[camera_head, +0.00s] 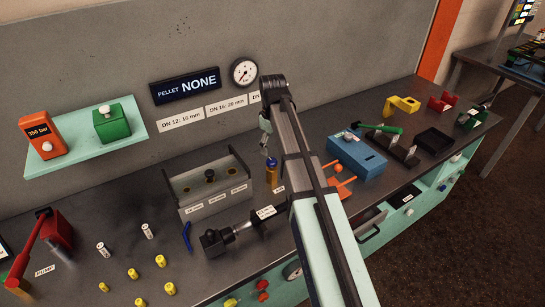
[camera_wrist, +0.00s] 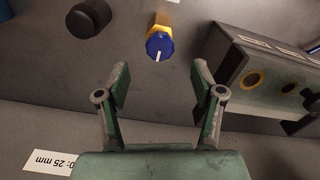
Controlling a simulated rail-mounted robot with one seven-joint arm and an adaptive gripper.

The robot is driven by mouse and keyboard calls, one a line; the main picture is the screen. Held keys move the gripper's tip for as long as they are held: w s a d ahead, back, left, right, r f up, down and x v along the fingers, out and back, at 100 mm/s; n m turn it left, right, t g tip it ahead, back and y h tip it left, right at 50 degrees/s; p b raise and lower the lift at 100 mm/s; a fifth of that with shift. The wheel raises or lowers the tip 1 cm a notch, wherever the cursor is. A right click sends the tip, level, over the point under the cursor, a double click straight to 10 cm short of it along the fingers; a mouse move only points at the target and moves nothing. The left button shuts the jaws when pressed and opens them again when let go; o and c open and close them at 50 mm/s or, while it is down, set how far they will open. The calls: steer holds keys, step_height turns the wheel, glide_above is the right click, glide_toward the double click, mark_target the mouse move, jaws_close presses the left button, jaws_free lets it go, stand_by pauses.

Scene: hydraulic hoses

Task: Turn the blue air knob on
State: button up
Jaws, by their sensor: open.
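The blue air knob (camera_wrist: 160,45) sits on a yellow body in the wrist view, with a white mark pointing toward the bottom of the picture. My gripper (camera_wrist: 160,80) is open and empty. Its two fingers stand left and right of the knob's line in the wrist view, with the knob beyond the fingertips and apparently untouched. In the head view my gripper (camera_head: 265,137) is small, above the knob, and partly hidden by my arm.
A grey box with brass-rimmed holes (camera_head: 206,198) stands close left of the knob; it also shows in the wrist view (camera_wrist: 240,80). A black cylinder (camera_wrist: 90,18) is near the knob's other side. A blue box (camera_head: 355,157) stands to the right. The wall is close behind.

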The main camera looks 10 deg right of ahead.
mark_target(272, 161)
steer(key=shift+f+p, duration=0.7)
steer(key=shift+f, duration=2.7)
steer(key=c, duration=1.1)
